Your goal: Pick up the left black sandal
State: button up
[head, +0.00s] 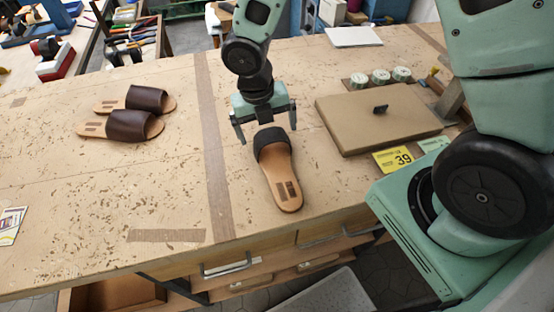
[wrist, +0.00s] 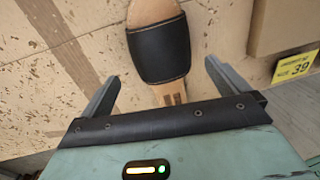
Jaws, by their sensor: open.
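A single sandal with a black strap (head: 271,139) and a tan sole lies on the workbench (head: 175,200), its heel pointing toward the front edge. It also shows in the wrist view, where its black strap (wrist: 159,50) lies ahead of the fingers and its heel end is partly hidden behind my gripper. My gripper (head: 267,126) is open and empty, above the strap end of the sandal, with one finger to each side. In the wrist view my gripper (wrist: 160,88) has its fingers apart, with the sandal between and beyond them. No second black sandal is in view.
Two dark brown sandals (head: 134,126) lie together at the left. A flat cardboard box (head: 375,118) lies right of the black sandal, with a yellow card marked 39 (head: 393,160) in front. Small tins (head: 380,77) stand behind the box.

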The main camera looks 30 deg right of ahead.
aim_at(270, 137)
jog(key=shift+s+d+f+p, duration=0.1)
jog(key=shift+d+f+p, duration=0.1)
jog(key=shift+f, duration=0.75)
jog(key=shift+w+d+f+p, duration=0.1)
jog(key=shift+f+p, duration=0.15)
jog(key=shift+f, duration=0.7)
jog(key=shift+s+d+f+p, duration=0.1)
jog(key=shift+d+f+p, duration=0.1)
jog(key=shift+f, duration=0.75)
jog(key=c, duration=1.1)
jog(key=shift+r, duration=0.15)
notch_tip(270, 137, up, 10)
jog(key=shift+f+b, duration=0.25)
jog(key=shift+b, duration=0.15)
jog(key=shift+r, duration=0.15)
